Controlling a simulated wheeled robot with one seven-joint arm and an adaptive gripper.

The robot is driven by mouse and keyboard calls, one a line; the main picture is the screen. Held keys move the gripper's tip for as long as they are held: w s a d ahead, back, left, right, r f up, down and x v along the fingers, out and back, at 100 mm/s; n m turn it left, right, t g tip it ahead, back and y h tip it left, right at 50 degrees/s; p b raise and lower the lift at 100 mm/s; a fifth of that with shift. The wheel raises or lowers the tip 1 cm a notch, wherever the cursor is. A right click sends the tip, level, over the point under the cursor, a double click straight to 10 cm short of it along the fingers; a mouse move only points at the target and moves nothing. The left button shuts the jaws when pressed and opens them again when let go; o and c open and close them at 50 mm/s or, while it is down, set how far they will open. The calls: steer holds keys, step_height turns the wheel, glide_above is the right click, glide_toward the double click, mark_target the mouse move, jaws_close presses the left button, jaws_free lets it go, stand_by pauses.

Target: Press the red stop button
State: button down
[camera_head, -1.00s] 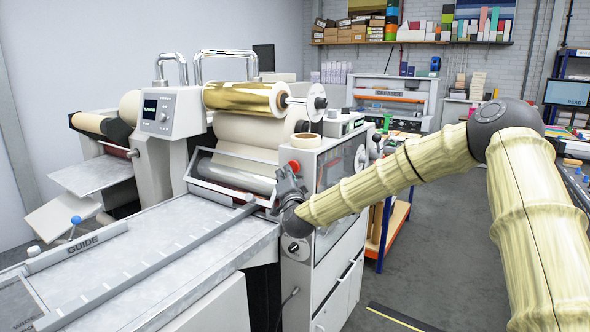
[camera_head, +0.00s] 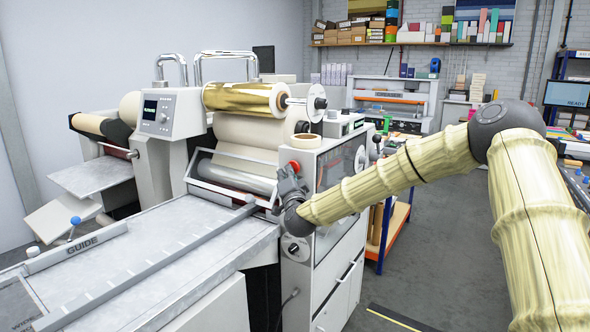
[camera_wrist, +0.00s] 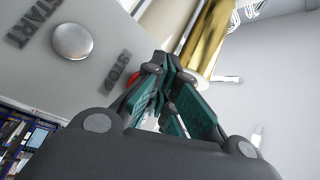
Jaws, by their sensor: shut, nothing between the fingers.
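The red stop button (camera_head: 294,167) sits on the front panel of the grey laminating machine, just above my gripper in the head view. In the wrist view only a red sliver of the button (camera_wrist: 134,78) shows beside the "STOP" lettering; my fingers hide the rest. My gripper (camera_head: 286,172) is shut and empty, its fingertips right by the button. In the wrist view the closed fingers (camera_wrist: 160,62) overlap the button's edge. I cannot tell whether they touch it. A silver round button (camera_wrist: 72,42) marked "START" is on the same panel.
A gold foil roll (camera_head: 243,97) lies above and behind the button. A metal feed table (camera_head: 150,258) with a guide bar extends at the left front. A black knob (camera_head: 297,251) is below my wrist. Grey floor is free at the right.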

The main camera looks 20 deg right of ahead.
steer(key=shift+w+d, duration=0.15)
steer(key=shift+d, duration=0.05)
stand_by(0.4)
steer(key=shift+a, duration=0.1)
steer(key=shift+s+a+b, duration=0.35)
steer(key=shift+s+a, duration=0.2)
steer(key=shift+a, duration=0.05)
steer(key=s+a, duration=0.1)
steer(key=a, duration=0.1)
steer(key=s+a+b, duration=0.1)
steer(key=s+a, duration=0.1)
stand_by(0.8)
stand_by(0.5)
